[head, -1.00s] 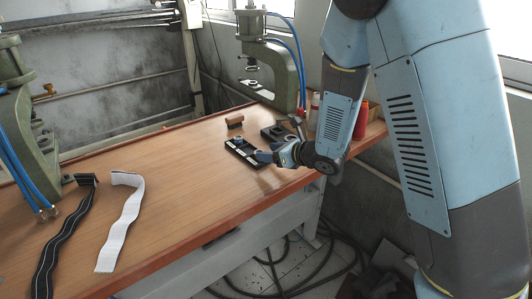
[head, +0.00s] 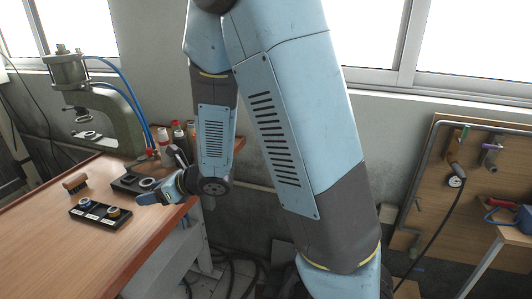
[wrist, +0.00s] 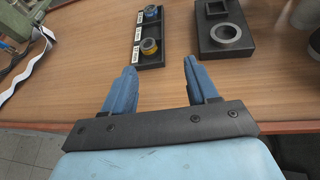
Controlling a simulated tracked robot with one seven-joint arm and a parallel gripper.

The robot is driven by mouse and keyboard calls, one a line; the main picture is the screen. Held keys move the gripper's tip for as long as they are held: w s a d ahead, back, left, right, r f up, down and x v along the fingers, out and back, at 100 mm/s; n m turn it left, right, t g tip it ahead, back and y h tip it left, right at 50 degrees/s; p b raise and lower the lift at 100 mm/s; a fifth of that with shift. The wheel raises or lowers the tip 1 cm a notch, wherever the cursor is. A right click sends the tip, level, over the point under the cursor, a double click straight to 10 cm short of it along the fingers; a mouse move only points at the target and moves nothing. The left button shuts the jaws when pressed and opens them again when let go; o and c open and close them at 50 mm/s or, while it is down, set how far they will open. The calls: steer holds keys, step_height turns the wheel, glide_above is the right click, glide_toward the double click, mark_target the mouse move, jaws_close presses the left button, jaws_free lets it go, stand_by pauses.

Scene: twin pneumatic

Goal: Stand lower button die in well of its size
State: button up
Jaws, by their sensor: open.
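A black labelled rack (head: 88,220) lies on the table and holds two round dies. One die has a blue band (wrist: 151,12) and sits farther along the rack; the nearer has a yellow band (wrist: 149,47). Both also show in the head view, blue (head: 84,204) and yellow (head: 113,211). A black block (wrist: 205,45) stands to the right, with a square opening (wrist: 217,7) and a pale round ring (wrist: 225,33). My gripper (wrist: 160,68) is open and empty, its fingertips short of the rack's near end and the block. Which well matches which die cannot be told.
A brown brush-like block (head: 75,183) lies left of the rack. A green press (head: 100,95) with blue hoses stands behind. Several bottles (head: 178,135) stand at the table's back. Bare wood lies left of the rack. A black strap and a white strap (wrist: 27,62) are at far left.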

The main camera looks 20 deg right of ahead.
steer(key=w+d+r+m+t+h, duration=0.2)
steer(key=d+r+m+h, duration=0.25)
steer(key=d+m, duration=0.4)
steer(key=w+d+r+m+t+h, duration=0.1)
steer(key=d+r+m+h, duration=0.3)
steer(key=d+m, duration=0.5)
steer(key=s+d+r+m+h, duration=0.2)
steer(key=s+d+r+m, duration=0.5)
steer(key=m, duration=0.6)
steer(key=s+d+r+m+g, duration=0.1)
steer(key=s+d+m+g, duration=0.1)
steer(key=s+m, duration=0.6)
steer(key=s+d+r+m+g, duration=0.1)
steer(key=s+d+m+g, duration=0.1)
steer(key=s+m, duration=0.6)
steer(key=shift+s+r+g+h, duration=0.3)
steer(key=shift+s+h, duration=0.15)
steer(key=shift+s, duration=0.25)
